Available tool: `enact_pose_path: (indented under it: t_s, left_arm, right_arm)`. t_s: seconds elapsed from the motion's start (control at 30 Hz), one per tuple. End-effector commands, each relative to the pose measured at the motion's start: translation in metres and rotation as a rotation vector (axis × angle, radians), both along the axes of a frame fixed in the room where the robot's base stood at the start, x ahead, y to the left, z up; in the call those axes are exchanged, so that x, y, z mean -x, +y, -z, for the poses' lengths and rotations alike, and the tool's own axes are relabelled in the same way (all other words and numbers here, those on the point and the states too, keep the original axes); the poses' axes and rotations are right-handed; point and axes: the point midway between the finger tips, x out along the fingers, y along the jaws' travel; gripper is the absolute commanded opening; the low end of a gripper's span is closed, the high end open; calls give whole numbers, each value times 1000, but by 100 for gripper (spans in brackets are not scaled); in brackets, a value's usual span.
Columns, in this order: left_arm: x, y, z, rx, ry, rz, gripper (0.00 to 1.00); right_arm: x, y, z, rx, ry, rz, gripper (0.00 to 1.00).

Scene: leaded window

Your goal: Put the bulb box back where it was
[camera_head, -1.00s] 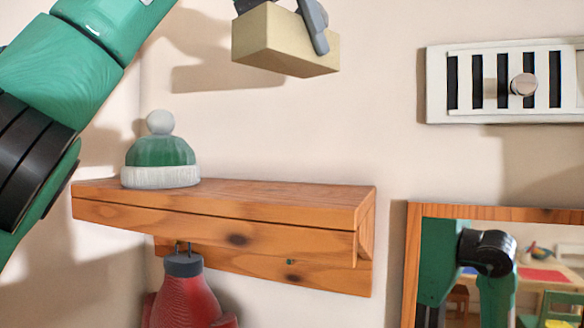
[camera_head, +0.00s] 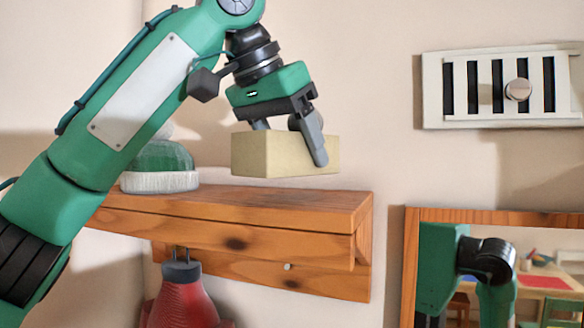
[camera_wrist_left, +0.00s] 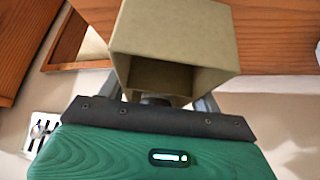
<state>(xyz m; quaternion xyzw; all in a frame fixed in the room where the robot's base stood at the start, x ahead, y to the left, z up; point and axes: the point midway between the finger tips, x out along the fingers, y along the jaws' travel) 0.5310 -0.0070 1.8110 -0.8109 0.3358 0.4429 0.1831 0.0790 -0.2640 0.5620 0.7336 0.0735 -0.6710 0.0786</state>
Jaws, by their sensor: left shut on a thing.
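The bulb box (camera_head: 268,155) is a plain beige box. My left gripper (camera_head: 290,150) is shut on it and holds it just above the right part of the wooden shelf (camera_head: 310,204). A thin gap seems to show between the box and the shelf top, but I cannot tell exactly. In the left wrist view the box (camera_wrist_left: 175,35) fills the upper middle, with a dark hollow in its near face and the shelf wood (camera_wrist_left: 275,40) behind it. My right gripper is not in view.
A green and white bobble hat (camera_head: 160,170) sits on the shelf's left end, partly behind my left arm. A red object (camera_head: 183,300) hangs below the shelf. A white vent (camera_head: 500,85) and a wood-framed mirror (camera_head: 480,215) are on the right. The shelf's right end is clear.

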Motion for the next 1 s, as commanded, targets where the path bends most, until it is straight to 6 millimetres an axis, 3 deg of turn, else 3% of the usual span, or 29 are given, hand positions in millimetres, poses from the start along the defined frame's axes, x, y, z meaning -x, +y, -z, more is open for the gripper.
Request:
enact_pose_path:
  t_s: [0.3,0.67,0.7,0.77,1.0]
  left_arm:
    - [0,0,31,-1,1,0,43]
    - [0,0,36,0,2,0,43]
    - [0,0,34,0,1,-1,73]
    - [0,0,34,-1,2,-1,85]
    - [0,0,34,-1,2,-1,87]
  right_arm:
    - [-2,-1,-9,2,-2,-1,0]
    - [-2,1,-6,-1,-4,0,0]
    - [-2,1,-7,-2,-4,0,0]
    - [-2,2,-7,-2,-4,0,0]
    - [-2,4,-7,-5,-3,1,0]
